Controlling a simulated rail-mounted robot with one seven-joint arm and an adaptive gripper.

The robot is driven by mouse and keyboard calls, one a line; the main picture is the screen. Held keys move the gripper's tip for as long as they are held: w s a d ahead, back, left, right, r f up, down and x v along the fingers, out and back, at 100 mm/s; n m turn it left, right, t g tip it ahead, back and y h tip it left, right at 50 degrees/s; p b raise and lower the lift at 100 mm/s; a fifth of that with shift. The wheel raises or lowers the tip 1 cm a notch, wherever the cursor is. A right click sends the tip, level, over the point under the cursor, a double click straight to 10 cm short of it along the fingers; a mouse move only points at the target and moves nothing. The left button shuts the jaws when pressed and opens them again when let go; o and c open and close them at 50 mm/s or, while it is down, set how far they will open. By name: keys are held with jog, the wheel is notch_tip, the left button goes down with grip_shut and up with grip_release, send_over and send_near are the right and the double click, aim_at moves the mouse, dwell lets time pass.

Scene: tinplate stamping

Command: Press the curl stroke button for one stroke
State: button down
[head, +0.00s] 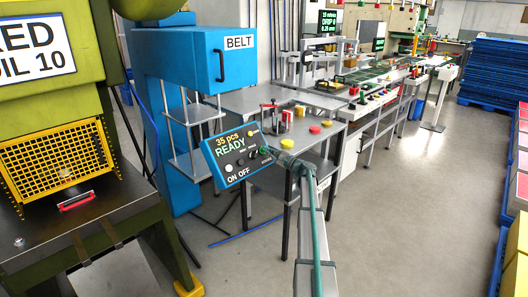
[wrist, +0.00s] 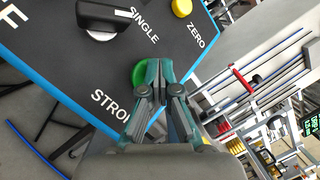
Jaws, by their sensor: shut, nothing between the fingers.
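The control panel (head: 228,160) is a dark tilted box with a blue edge, showing "35 pcs READY" and ON OFF in the head view. In the wrist view its face (wrist: 62,62) fills the upper left. A round green button (wrist: 137,76) sits there beside a partly hidden label starting "STRO". My gripper (wrist: 158,68) is shut and empty, its tips at the green button and covering its right side. Whether they touch or press it I cannot tell. In the head view my gripper (head: 270,153) is at the panel's right edge.
A black selector knob (wrist: 100,20) marked SINGLE and a yellow button (wrist: 182,7) marked ZERO are close by. The blue BELT machine (head: 185,60) stands behind the panel. A grey table (head: 325,103) with coloured parts is behind right.

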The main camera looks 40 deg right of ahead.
jog(key=shift+s+d+r, duration=0.15)
jog(key=shift+s+r, duration=0.25)
jog(key=shift+s, duration=0.35)
jog(key=s+r, duration=0.3)
jog(key=s, duration=0.1)
jog(key=shift+d+p, duration=0.3)
jog(key=shift+d, duration=0.05)
jog(key=shift+f, duration=0.1)
dwell(0.3)
